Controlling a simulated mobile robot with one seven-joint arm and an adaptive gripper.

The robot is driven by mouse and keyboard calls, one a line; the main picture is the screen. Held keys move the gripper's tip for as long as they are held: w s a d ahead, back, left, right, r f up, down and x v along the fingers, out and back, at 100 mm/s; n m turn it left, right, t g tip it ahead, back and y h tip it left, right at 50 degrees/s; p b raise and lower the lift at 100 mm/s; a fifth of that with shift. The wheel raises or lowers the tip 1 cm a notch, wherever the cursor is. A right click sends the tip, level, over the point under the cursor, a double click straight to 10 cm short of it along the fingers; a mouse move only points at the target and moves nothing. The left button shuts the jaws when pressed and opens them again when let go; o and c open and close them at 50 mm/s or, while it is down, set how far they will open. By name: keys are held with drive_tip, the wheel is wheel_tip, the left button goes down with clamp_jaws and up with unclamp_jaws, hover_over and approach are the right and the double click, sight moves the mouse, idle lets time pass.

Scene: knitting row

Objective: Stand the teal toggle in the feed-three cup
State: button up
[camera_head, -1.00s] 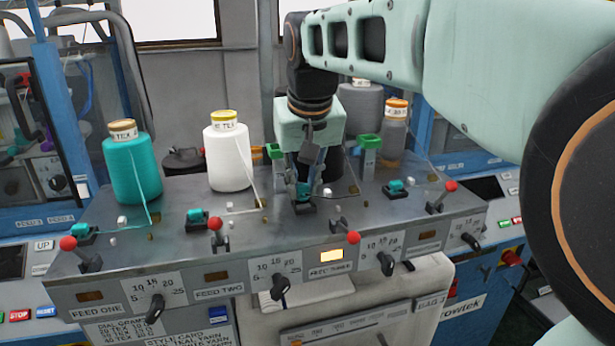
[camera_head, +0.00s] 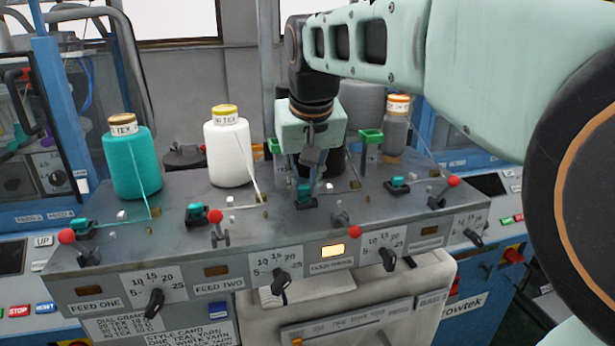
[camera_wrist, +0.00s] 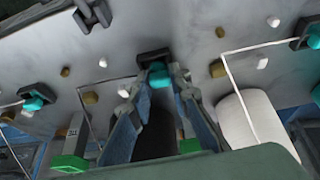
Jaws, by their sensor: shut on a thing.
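The teal toggle (camera_head: 304,190) is at the feed-three cup (camera_head: 307,203), a small dark holder on the grey panel behind the lit amber lamp. My gripper (camera_head: 308,186) points down over the cup, its fingers shut on the toggle. In the wrist view the toggle (camera_wrist: 157,72) sits between my fingertips (camera_wrist: 162,84), against the dark cup (camera_wrist: 151,56). The fingers hide much of the toggle. I cannot tell how deep it sits or whether it is fully upright.
A red-knobbed lever (camera_head: 355,232) stands just in front of feed three. Teal (camera_head: 132,165) and white (camera_head: 229,155) yarn cones stand to the left, grey ones behind and right. Other teal toggles (camera_head: 196,213) sit at neighbouring feeds. Thin yarns cross the panel.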

drive_tip(key=shift+s+f, duration=0.1)
drive_tip(key=shift+f, duration=0.3)
drive_tip(key=o, duration=0.9)
drive_tip(key=shift+f, duration=0.1)
wheel_tip(320, 180, up, 10)
drive_tip(key=shift+r, duration=0.25)
